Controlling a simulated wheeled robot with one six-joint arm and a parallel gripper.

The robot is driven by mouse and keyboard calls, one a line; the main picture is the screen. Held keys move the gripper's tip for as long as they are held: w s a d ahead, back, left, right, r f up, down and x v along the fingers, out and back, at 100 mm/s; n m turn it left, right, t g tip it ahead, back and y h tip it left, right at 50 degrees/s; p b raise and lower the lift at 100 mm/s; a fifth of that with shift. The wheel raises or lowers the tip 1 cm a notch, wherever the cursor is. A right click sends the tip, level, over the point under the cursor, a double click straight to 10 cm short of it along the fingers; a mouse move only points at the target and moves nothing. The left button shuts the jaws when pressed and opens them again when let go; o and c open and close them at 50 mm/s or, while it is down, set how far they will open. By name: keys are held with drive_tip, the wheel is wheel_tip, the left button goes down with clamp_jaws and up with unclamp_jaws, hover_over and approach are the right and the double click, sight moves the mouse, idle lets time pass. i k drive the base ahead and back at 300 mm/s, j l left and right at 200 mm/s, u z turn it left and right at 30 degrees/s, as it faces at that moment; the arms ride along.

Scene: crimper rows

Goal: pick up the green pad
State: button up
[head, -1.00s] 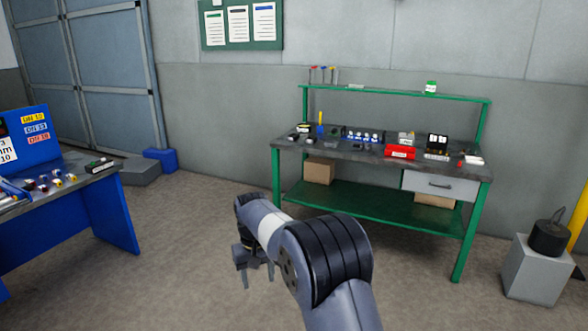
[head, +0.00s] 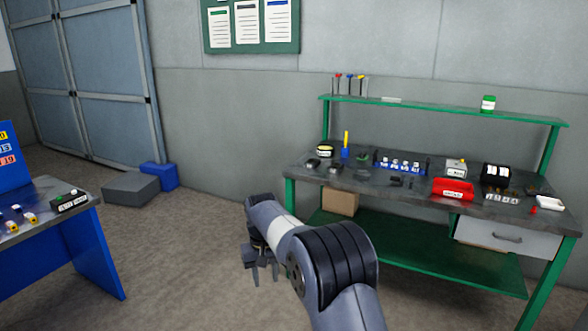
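I cannot single out a green pad for certain. A small dark green item (head: 363,156) lies toward the back of the green-framed workbench (head: 330,181), too small to identify. My gripper (head: 265,281) hangs over the floor in front of and left of that bench, well apart from everything on it. Its two fingers point down with a gap between them, and nothing shows between them. My own arm hides part of the bench's lower left side.
The bench top holds a red bin (head: 453,189), a blue rack (head: 402,165) and several small items. A green-lidded jar (head: 488,104) stands on its upper shelf. A blue table (head: 85,250) is at left. Open floor lies between, with a grey block (head: 131,188) by the wall.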

sight(363, 156)
drive_tip(key=i+z, duration=0.1)
drive_tip(key=i, duration=0.9)
drive_tip(key=i+j, duration=0.2)
drive_tip(key=i, duration=0.8)
drive_tip(key=i+z, duration=0.35)
drive_tip(key=i, duration=0.15)
drive_tip(key=i+j+z, duration=0.1)
drive_tip(key=i+z, duration=0.25)
drive_tip(key=i, duration=0.2)
drive_tip(key=i+j+z, duration=0.75)
drive_tip(key=i, duration=0.2)
